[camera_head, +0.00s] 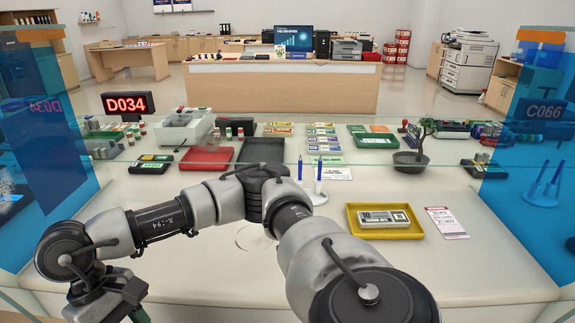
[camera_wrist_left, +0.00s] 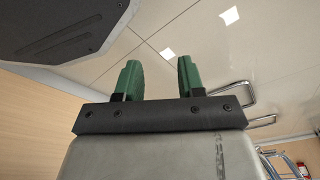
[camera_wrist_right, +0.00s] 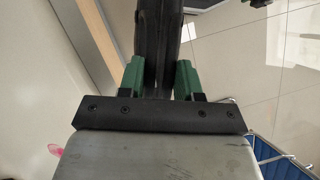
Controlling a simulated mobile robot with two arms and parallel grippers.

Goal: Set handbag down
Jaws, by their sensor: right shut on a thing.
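In the right wrist view, my right gripper (camera_wrist_right: 160,82) has its green fingers closed on a narrow black piece (camera_wrist_right: 158,40), seemingly part of the handbag. It runs up out of the frame, so the bag's full shape is hidden. Floor shows beyond it. In the left wrist view, my left gripper (camera_wrist_left: 155,78) has its green fingers apart with nothing between them, above pale floor tiles. In the head view, an arm of mine crosses the counter (camera_head: 480,270). No handbag shows there, and neither fingertip pair is clear.
A yellow tray (camera_head: 416,231) holding a banknote, a paper slip (camera_head: 446,222), a pen stand (camera_head: 317,193), a red tray (camera_head: 207,160) and a potted bonsai (camera_head: 411,160) occupy the counter. Clear glass crosses it. The front right of the counter is bare.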

